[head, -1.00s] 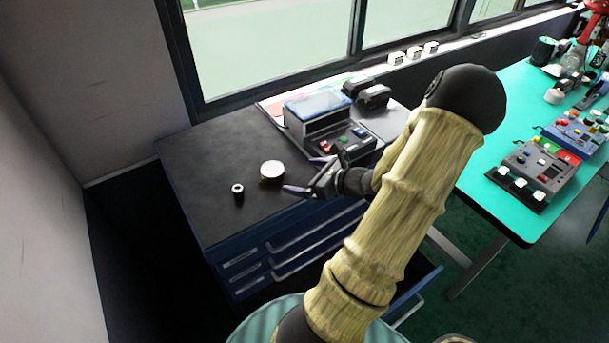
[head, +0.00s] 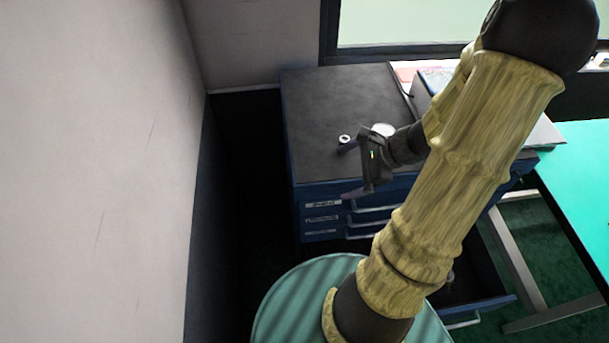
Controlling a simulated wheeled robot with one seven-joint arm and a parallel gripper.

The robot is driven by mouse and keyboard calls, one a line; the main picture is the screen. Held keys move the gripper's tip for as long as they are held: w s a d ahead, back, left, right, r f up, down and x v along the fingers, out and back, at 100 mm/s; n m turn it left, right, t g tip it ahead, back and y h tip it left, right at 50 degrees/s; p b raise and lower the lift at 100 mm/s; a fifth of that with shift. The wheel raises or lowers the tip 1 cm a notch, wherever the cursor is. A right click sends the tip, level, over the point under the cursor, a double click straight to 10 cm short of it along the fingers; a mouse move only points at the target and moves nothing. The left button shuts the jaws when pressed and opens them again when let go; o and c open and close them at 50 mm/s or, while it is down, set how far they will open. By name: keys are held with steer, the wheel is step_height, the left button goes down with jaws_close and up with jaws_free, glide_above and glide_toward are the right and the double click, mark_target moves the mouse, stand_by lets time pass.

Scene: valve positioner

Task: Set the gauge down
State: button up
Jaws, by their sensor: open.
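A round, pale-faced piece that looks like the gauge (head: 383,129) rests on the dark top of the blue drawer cabinet (head: 325,100). My gripper hides its lower part in the head view. My gripper (head: 350,170) is at the cabinet's front edge, with its fingers spread wide and nothing between them. It appears nearer to the camera than the gauge; the exact gap cannot be told. A small white-topped ring or nut (head: 344,138) stands on the cabinet top to the left of the gauge, close to the upper finger in the picture.
The cabinet top is bare behind and left of the gauge. A wall (head: 100,150) stands to the left, with a dark gap before the cabinet. A drawer (head: 480,290) appears pulled out at lower right. A green table (head: 585,180) is on the right. My arm hides much between.

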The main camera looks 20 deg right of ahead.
steer(key=s+a+r+n+g+h, duration=0.1)
steer(key=a+r+n+h, duration=0.2)
steer(key=a+n, duration=0.3)
steer(key=s+a+r+n+g+h, duration=0.1)
steer(key=a+r+n+h, duration=0.2)
steer(key=n, duration=1.1)
steer(key=a, duration=0.3)
steer(key=shift+s+a+n+h, duration=0.2)
steer(key=shift+a+n+h, duration=0.1)
steer(key=shift+n, duration=0.1)
steer(key=shift+c, duration=0.4)
